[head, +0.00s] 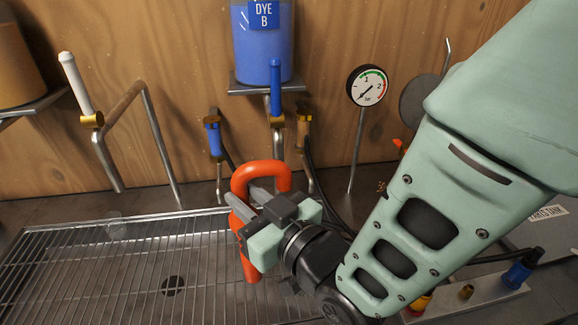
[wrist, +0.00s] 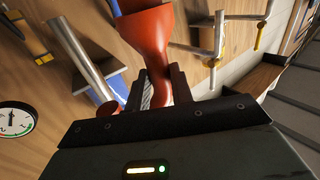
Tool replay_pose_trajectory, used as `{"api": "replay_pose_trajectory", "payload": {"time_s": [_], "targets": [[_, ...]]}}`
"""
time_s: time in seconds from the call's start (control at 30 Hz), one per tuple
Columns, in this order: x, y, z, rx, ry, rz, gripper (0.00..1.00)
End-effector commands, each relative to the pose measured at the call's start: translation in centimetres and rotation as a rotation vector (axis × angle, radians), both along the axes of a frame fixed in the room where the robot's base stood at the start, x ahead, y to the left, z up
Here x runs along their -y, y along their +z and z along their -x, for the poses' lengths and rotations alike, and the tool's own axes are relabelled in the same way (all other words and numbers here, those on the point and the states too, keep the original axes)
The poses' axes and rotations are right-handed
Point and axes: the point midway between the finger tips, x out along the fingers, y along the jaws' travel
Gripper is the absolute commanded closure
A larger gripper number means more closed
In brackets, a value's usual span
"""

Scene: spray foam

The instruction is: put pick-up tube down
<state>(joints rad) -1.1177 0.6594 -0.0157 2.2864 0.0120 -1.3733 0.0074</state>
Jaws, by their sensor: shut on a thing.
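The orange-red pick-up tube (head: 263,170) is held by my gripper (head: 250,203), in the head view left of my arm's end. Its curved top loops above the fingers and a lower part hangs below them, over the right side of the metal grid. In the wrist view the red tube (wrist: 150,42) sits between the two dark fingers (wrist: 160,90), with a flared part beyond them. My gripper is shut on it. The fingers and gripper body hide its middle.
The wire drip grid (head: 130,262) fills the lower left. A blue DYE B tank (head: 262,45) stands behind on a shelf. Taps and a pressure gauge (head: 367,86) line the wooden wall. A small metal plate with fittings (head: 466,292) is at lower right, partly behind my arm.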

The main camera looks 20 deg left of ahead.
Motion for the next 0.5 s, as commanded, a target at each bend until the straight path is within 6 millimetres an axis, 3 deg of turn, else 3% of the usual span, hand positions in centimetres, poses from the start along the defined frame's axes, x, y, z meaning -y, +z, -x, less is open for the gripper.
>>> {"api": "replay_pose_trajectory", "payload": {"time_s": [0.33, 0.5], "targets": [[0.0, -3.7, 0.0, 0.0, 0.001, 0.002, 1.0], [0.0, -4.4, 0.0, 0.0, 0.0, -0.001, 1.0]]}}
